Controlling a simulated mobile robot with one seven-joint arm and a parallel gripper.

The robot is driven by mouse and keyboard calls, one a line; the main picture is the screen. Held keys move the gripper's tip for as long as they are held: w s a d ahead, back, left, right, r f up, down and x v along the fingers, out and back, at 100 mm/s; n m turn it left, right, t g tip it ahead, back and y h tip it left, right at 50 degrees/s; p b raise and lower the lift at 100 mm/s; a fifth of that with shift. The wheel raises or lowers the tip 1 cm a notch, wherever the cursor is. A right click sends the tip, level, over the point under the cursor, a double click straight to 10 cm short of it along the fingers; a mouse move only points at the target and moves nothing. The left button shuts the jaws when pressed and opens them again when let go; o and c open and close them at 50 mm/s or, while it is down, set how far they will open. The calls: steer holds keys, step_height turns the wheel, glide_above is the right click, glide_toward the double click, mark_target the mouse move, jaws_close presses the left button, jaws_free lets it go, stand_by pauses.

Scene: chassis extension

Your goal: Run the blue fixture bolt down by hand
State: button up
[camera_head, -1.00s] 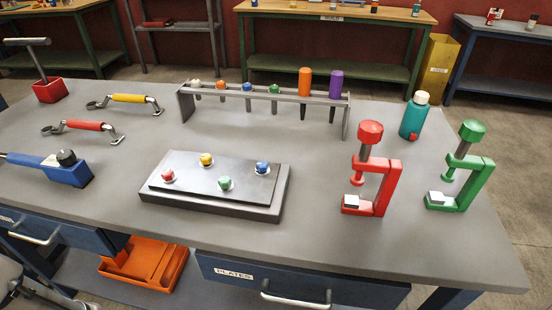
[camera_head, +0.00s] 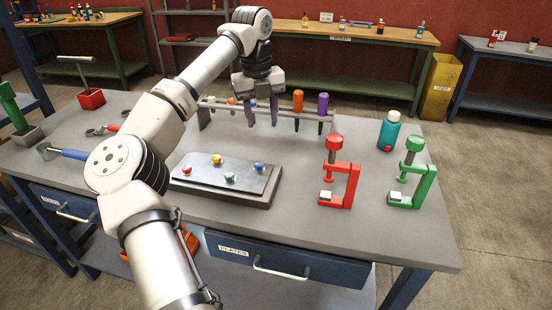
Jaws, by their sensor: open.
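The blue fixture bolt (camera_head: 259,167) stands at the right back corner of the dark fixture plate (camera_head: 245,183), in a pale ring. Red, yellow and green bolts stand on the same plate. My gripper (camera_head: 262,122) points down with its jaws open, behind and above the blue bolt in the picture, in front of the tool rack. It is apart from the bolt, and nothing shows between the fingers. How far down the blue bolt sits cannot be told.
The tool rack (camera_head: 204,118) stands behind the plate, partly hidden by my gripper. A red clamp (camera_head: 351,185), a green clamp (camera_head: 426,188) and a teal bottle (camera_head: 388,134) stand to the right. My arm crosses the left side and hides part of the bench.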

mark_target(259, 164)
steer(key=shift+n+y, duration=0.3)
steer(key=shift+y, duration=0.1)
steer(key=f+p, duration=0.1)
steer(key=f, duration=0.3)
steer(key=f+p, duration=0.1)
steer(key=f, duration=0.4)
steer(key=a+f+p, duration=0.1)
steer(key=f, duration=0.4)
steer(key=shift+a, duration=0.1)
jaws_close()
